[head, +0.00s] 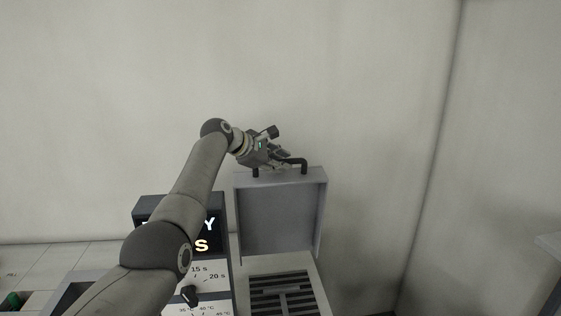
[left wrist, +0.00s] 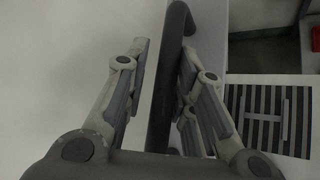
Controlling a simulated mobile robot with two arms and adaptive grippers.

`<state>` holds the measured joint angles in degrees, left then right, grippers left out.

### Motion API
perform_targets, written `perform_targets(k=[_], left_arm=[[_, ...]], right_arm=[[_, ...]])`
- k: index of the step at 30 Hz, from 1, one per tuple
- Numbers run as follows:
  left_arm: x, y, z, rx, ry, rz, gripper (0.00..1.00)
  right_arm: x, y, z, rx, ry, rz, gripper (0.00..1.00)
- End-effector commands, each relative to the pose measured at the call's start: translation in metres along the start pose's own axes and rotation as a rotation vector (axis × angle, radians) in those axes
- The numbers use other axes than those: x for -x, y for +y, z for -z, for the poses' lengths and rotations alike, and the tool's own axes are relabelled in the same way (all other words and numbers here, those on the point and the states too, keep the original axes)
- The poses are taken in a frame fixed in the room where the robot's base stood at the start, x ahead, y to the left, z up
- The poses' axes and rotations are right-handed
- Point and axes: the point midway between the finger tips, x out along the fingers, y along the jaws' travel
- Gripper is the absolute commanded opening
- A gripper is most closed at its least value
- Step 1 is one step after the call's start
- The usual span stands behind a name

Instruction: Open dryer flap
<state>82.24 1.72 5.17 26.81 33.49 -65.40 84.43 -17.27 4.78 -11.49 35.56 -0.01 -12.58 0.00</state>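The dryer flap (head: 281,215) is a grey panel standing upright, raised above the slotted dryer opening (head: 282,293) in the head view. A dark bar handle (head: 297,162) runs along its top edge. My left gripper (head: 284,158) is at that handle. In the left wrist view the handle (left wrist: 168,80) passes between the fingers of my left gripper (left wrist: 160,88). The fingers are apart, with a gap visible on the handle's left side, so they are not clamped on it. The slotted opening also shows in the left wrist view (left wrist: 270,118). My right gripper is in neither view.
A control panel with a dial (head: 189,295) and time marks stands left of the flap, with a lit display (head: 204,243) partly behind my left arm. A wall rises close behind. A green object (head: 12,300) is at the far left.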

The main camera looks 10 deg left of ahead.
Motion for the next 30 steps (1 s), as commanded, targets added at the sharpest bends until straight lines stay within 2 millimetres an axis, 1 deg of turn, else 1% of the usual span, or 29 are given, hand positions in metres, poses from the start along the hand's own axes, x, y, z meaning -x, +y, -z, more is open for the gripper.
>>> perform_targets(k=[5, 17, 20, 26, 30], left_arm=[[0.000, 0.000, -0.002, 0.000, -0.002, 0.000, 0.25], [0.003, 0.001, -0.004, -0.001, -0.007, -0.001, 0.25], [0.009, 0.002, -0.004, -0.002, -0.008, -0.003, 0.25], [0.027, 0.001, -0.004, -0.004, -0.006, -0.004, 0.25], [0.047, 0.002, -0.004, -0.004, -0.006, -0.006, 0.25]], right_arm=[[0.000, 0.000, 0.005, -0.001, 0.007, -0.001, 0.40], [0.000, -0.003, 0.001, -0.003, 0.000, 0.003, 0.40], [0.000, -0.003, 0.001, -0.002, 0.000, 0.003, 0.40], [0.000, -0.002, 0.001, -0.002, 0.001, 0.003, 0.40], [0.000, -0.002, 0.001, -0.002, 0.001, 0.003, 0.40]])
